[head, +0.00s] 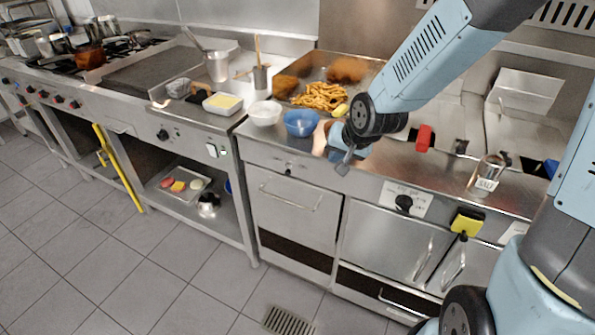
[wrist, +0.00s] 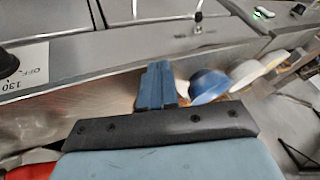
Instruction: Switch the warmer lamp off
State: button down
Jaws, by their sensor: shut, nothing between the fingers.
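My gripper (head: 344,163) is shut and empty, pointing down at the counter's front edge, right of the blue bowl. Its closed fingers (wrist: 157,85) show in the wrist view. A white switch plate with a green light (head: 217,150) is on the front panel to the left, well apart from my gripper; it also shows in the wrist view (wrist: 264,12). The warmer lamp itself is not clearly seen.
The blue bowl (head: 301,122) and a white bowl (head: 264,113) stand near the counter edge. Fries (head: 320,95) lie in a tray behind.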

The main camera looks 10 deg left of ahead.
aim_at(289, 169)
jog(key=shift+s+a+f+y, duration=0.1)
jog(key=shift+a+f+y, duration=0.1)
jog(key=shift+a+f, duration=0.4)
jog(key=shift+a+f+y, duration=0.2)
jog(key=shift+a+f, duration=0.2)
jog(key=shift+a, duration=0.4)
jog(key=shift+f, duration=0.1)
jog(key=w+a+f, duration=0.4)
jog(key=a+f, duration=0.3)
jog(key=f, duration=0.1)
jog(key=shift+w+a+f, duration=0.3)
jog(key=shift+w+a, duration=0.05)
